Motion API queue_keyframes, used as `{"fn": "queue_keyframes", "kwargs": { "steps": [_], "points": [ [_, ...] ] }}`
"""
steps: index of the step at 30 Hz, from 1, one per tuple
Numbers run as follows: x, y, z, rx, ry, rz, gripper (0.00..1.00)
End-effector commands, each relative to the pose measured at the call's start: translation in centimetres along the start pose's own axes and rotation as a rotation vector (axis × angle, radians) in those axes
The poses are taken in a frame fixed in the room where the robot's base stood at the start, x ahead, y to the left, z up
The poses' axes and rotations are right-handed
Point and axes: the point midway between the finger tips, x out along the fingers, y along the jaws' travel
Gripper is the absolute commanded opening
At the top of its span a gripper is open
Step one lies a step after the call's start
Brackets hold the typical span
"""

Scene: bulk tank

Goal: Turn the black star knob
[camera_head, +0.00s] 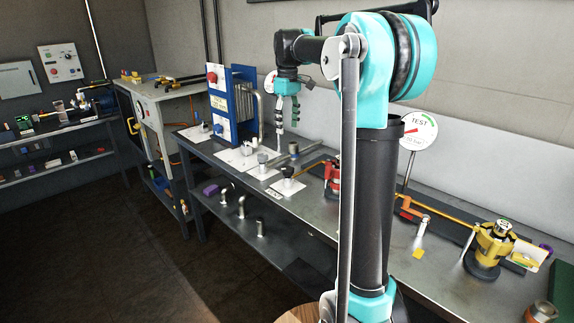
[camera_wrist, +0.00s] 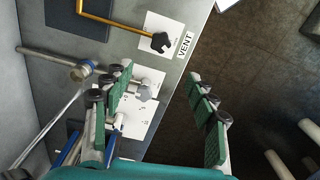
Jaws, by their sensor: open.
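The black star knob (camera_wrist: 161,42) stands on a white plate beside a VENT label, near the bench edge in the wrist view. In the head view the black star knob (camera_head: 287,172) is on a white plate at the bench's front edge. My gripper (camera_wrist: 158,78) is open and empty; its two green-padded fingers are spread wide. In the wrist view the knob lies beyond the fingertips, apart from them. In the head view my gripper (camera_head: 287,122) points down above the bench, behind and above the knob.
A grey knob (camera_wrist: 146,92) on another white plate shows beside the left finger. A brass-ended pipe (camera_wrist: 80,71) lies close by. A blue block with plates (camera_head: 232,105) stands left of my gripper. A red valve (camera_head: 331,178) stands right of the knob. The floor in front is open.

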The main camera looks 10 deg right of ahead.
Motion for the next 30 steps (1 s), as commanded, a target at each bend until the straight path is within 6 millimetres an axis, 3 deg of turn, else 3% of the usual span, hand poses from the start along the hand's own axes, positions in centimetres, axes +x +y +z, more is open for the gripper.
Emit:
{"fn": "queue_keyframes", "kwargs": {
  "steps": [21, 30],
  "points": [
    [13.5, 0.0, 0.0, 0.002, 0.001, 0.001, 0.57],
    [16.2, 0.0, 0.0, 0.002, 0.001, 0.001, 0.57]
  ]
}}
